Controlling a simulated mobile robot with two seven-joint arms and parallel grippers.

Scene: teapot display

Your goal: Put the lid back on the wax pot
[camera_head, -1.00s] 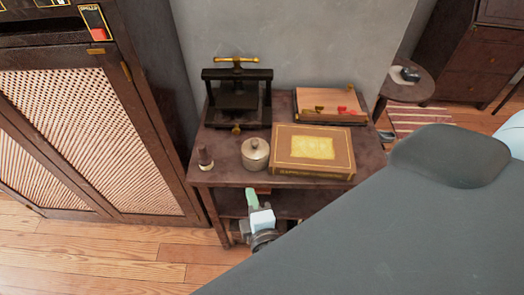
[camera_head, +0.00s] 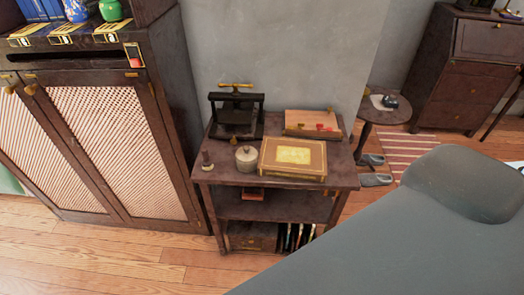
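Neither of my grippers is in view.
Behind are a black press (camera_head: 237,116) and a wooden box (camera_head: 312,123). A large grey shape covers the lower right.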

